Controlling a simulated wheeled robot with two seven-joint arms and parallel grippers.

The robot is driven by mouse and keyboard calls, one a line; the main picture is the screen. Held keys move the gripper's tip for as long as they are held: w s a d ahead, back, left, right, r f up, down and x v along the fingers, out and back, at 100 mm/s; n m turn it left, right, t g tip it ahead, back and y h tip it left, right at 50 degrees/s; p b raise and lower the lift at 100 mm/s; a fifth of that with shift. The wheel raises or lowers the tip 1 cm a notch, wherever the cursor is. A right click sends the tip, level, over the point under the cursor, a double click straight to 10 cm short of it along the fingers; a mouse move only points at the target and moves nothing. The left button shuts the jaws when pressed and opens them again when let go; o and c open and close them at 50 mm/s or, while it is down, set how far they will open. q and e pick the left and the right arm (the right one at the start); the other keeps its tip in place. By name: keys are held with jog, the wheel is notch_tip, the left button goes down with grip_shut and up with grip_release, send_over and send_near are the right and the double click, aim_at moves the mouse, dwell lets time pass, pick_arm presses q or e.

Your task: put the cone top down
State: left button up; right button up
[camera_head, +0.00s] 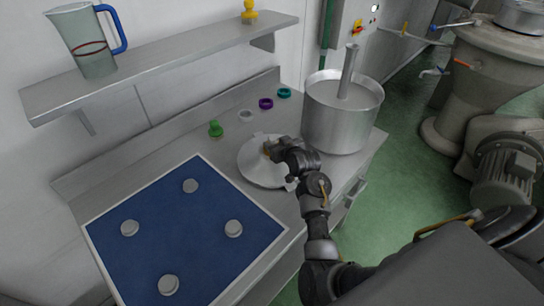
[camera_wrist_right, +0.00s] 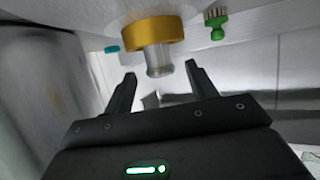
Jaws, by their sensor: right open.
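The cone (camera_head: 258,172) is a wide, shallow, pale metal piece resting on the steel bench, broad side down. Its middle carries a brass collar (camera_wrist_right: 152,34) with a short silver knob (camera_wrist_right: 158,62), seen close in the right wrist view. My right gripper (camera_head: 274,150) is at the cone's middle, and its wrist hides part of the cone's right side. In the wrist view its open fingers (camera_wrist_right: 160,74) point at the knob, one on each side, with gaps showing; I cannot tell whether the tips reach past the knob's end. My left gripper is out of view.
A blue mat (camera_head: 185,240) with several grey discs lies front left. A green brush (camera_head: 215,129) and small coloured rings (camera_head: 265,104) sit behind the cone. A tall steel pot (camera_head: 340,120) stands close right. A shelf (camera_head: 160,62) with a jug (camera_head: 88,45) overhangs the back.

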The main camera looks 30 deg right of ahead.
aim_at(273, 141)
jog(key=x, duration=0.3)
jog(key=shift+w+f+p, duration=0.1)
jog(key=shift+f+p, duration=0.1)
jog(key=shift+p, duration=0.2)
jog(key=shift+w+f, duration=0.15)
jog(key=shift+w, duration=0.05)
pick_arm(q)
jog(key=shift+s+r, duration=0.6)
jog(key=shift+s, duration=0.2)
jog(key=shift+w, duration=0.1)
pick_arm(e)
jog(key=shift+c, duration=0.9)
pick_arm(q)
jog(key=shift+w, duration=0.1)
pick_arm(e)
grip_shut()
jog(key=shift+w+r, duration=0.15)
jog(key=shift+r, duration=0.05)
